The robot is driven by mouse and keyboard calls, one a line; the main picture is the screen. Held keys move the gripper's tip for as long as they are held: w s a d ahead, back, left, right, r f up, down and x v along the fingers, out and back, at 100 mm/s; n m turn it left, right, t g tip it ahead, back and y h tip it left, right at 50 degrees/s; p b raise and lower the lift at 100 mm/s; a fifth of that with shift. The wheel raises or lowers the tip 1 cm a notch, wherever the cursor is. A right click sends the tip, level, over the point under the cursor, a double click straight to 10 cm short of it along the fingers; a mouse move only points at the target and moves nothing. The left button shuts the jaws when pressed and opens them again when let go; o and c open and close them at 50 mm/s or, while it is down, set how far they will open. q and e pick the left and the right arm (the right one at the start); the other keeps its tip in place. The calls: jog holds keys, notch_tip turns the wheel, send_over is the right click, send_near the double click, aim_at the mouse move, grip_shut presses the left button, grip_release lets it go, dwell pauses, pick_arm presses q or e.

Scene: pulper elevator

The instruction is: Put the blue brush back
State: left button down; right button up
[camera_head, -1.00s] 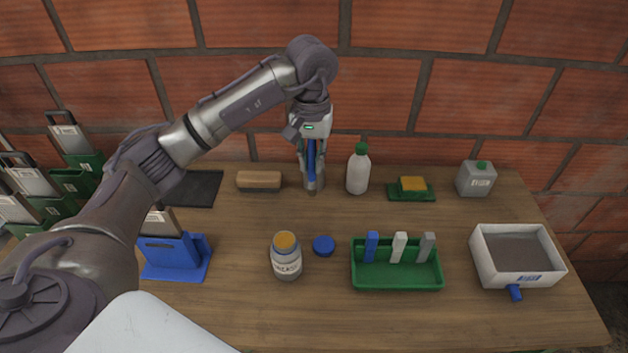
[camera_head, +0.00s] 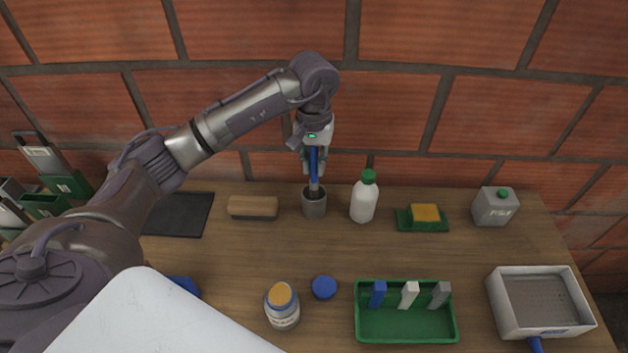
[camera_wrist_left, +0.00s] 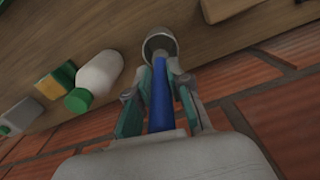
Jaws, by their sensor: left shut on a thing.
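The blue brush (camera_head: 313,160) is upright in my left gripper (camera_head: 314,168), which is shut on its blue handle. The brush's lower end is at the mouth of a small grey cup (camera_head: 314,205) near the wall; it looks to be partly inside, but how deep is hard to tell. The left wrist view shows the blue handle (camera_wrist_left: 161,100) between the fingers of the left gripper (camera_wrist_left: 160,95), pointing into the open cup (camera_wrist_left: 160,43). My right gripper is not in view.
A wooden block brush (camera_head: 253,207) stands left of the cup and a white bottle (camera_head: 363,202) right of it. A yellow sponge (camera_head: 425,213), a grey can (camera_head: 494,207), a green tray (camera_head: 406,325), a jar (camera_head: 282,308) and a white box (camera_head: 540,303) are also on the table.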

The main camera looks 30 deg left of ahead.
aim_at(314, 182)
pick_arm(q)
notch_tip(314, 182, down, 2)
jog(key=shift+s+d+f, duration=0.1)
jog(key=shift+s+f, duration=0.05)
jog(key=shift+f, duration=0.05)
notch_tip(314, 182, down, 3)
jog(key=shift+f+p, duration=0.1)
jog(key=shift+p, duration=0.65)
jog(key=shift+f+b, duration=0.2)
jog(key=shift+b, duration=0.1)
jog(key=c, duration=1.1)
grip_release()
jog(key=shift+r, duration=0.35)
jog(key=r+b, duration=0.1)
jog(key=r, duration=0.4)
jog(key=r+b, duration=0.2)
jog(key=r, duration=0.3)
jog(key=shift+w+r, duration=0.2)
jog(key=shift+r, duration=0.7)
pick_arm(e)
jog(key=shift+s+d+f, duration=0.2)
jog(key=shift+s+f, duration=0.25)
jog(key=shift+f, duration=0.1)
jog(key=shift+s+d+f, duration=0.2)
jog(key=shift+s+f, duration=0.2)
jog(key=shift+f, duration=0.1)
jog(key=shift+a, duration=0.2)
pick_arm(q)
jog(key=shift+s+f, duration=0.1)
